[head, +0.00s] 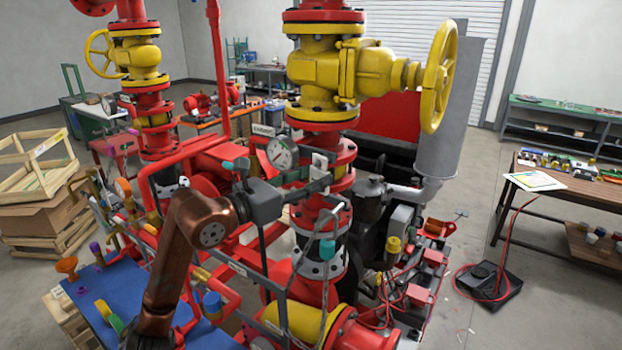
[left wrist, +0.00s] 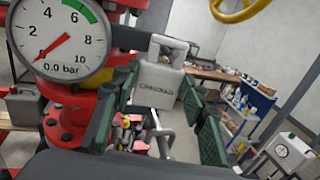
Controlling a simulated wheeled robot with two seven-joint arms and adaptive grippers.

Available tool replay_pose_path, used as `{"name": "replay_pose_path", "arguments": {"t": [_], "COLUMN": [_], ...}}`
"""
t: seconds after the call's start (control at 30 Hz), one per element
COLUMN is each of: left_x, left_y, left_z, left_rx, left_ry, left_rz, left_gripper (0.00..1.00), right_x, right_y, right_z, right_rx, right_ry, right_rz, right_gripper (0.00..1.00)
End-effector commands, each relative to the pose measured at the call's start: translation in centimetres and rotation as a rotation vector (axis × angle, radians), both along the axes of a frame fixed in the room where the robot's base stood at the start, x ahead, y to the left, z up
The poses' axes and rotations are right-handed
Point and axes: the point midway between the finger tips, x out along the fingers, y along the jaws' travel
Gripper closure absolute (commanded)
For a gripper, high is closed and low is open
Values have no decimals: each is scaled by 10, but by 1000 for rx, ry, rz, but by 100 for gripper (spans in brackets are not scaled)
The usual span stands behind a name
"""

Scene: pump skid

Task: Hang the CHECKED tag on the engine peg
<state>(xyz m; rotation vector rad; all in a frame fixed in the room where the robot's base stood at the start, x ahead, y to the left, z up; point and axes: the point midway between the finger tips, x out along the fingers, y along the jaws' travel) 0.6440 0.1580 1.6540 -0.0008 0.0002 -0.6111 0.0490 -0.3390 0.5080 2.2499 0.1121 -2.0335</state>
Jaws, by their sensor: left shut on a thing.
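My left gripper (head: 318,182) reaches in from the left in front of the red pipe column and is shut on a pale tag (head: 319,161). In the left wrist view the tag (left wrist: 155,84) stands roughly upright between the green finger pads, with an opening near its top and dark lettering too blurred to read surely. A small white lettered plate (head: 263,130) shows just above the gauge; I cannot read it surely. My right gripper is not in view.
A pressure gauge (head: 280,152) is close by my left gripper; in the left wrist view its dial (left wrist: 62,38) reads 0.0 bar. A yellow handwheel (head: 439,78) juts out at upper right.

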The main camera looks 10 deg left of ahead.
Motion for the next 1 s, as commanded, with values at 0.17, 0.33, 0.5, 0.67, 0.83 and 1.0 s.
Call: {"name": "replay_pose_path", "arguments": {"t": [0.17, 0.33, 0.5, 0.67, 0.83, 1.0], "left_x": [0, 0, 0, 0, 0, -1], "left_y": [0, 0, 0, 0, 0, 1], "left_z": [0, 0, 0, 0, 0, 0], "left_rx": [-1, 0, 0, 0, 0, 1], "left_ry": [-1, 0, 0, 0, 0, 1], "left_rz": [0, 0, 0, 1, 1, 1], "left_gripper": [84, 84, 53, 42, 40, 40], "right_x": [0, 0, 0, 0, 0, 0], "right_y": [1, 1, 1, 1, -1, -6], "right_z": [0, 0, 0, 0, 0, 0], "right_rx": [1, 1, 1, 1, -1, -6], "right_ry": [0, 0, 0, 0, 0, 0], "right_rz": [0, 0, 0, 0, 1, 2], "right_gripper": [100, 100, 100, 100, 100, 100]}}
